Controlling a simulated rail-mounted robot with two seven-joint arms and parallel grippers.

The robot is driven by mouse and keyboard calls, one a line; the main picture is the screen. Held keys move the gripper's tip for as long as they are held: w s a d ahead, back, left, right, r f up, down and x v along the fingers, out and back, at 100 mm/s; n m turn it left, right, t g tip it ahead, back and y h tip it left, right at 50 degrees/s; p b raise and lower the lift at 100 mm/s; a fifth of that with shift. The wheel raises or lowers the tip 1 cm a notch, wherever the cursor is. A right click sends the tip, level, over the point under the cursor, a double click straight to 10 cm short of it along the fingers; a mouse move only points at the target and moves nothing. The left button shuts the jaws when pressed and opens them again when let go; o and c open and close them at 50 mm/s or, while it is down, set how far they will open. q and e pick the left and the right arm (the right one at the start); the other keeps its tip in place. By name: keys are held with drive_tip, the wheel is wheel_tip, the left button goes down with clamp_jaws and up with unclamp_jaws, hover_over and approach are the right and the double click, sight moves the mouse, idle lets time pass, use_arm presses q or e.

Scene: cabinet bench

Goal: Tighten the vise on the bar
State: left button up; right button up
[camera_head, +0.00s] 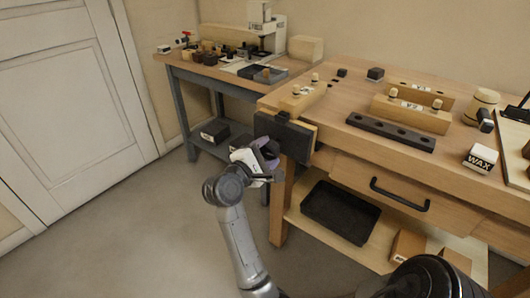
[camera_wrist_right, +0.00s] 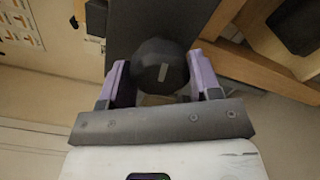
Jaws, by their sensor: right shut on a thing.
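The vise (camera_head: 296,141) is mounted at the left front corner of the wooden bench, with a broad dark jaw facing outward. My right gripper (camera_head: 267,153) is at the outer side of this jaw. In the right wrist view its purple fingers stand on both sides of a dark round knob (camera_wrist_right: 160,66) with a pale mark, and are shut on it. The dark jaw plate (camera_wrist_right: 148,22) shows behind the knob. My left gripper is out of view.
On the bench (camera_head: 345,86) are wooden blocks, a dark strip with holes (camera_head: 390,132), a mallet (camera_head: 481,106) and a WAX box (camera_head: 480,159). A drawer handle (camera_head: 400,195) projects below. A black tray (camera_head: 340,211) lies on the lower shelf. The floor at left is clear.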

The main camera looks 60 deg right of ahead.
drive_tip(key=m, duration=0.4)
idle(0.3)
drive_tip(key=o, duration=0.8)
drive_tip(key=shift+v, duration=2.75)
drive_tip(key=shift+w+a, duration=0.1)
drive_tip(key=shift+a, duration=0.6)
